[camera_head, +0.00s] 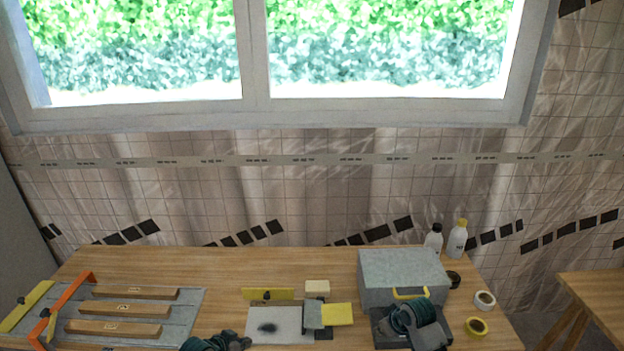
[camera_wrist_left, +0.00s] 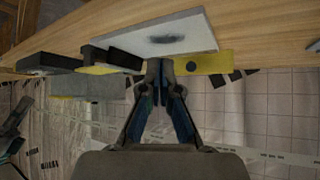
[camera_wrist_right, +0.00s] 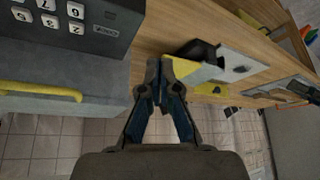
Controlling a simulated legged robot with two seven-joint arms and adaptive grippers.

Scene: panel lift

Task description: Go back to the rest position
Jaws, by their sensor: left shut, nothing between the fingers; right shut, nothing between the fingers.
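My left gripper (camera_head: 228,341) shows at the bottom edge of the head view, in front of a light grey panel (camera_head: 280,325) with a dark smudge. In the left wrist view my left gripper (camera_wrist_left: 160,66) is shut and empty, its tips close to the panel (camera_wrist_left: 160,36) in the picture. My right gripper (camera_head: 425,320) is in front of the grey box (camera_head: 400,270) with a yellow handle (camera_head: 411,293). In the right wrist view my right gripper (camera_wrist_right: 159,66) is shut and empty, beside the grey box (camera_wrist_right: 60,115). I cannot tell whether either touches anything.
The wooden table (camera_head: 210,262) also carries a grey board (camera_head: 190,310) with wooden bars (camera_head: 120,310), a yellow block (camera_head: 337,314), two bottles (camera_head: 457,240) and tape rolls (camera_head: 476,326). A window (camera_head: 256,104) is behind. Another table (camera_head: 600,290) stands at right.

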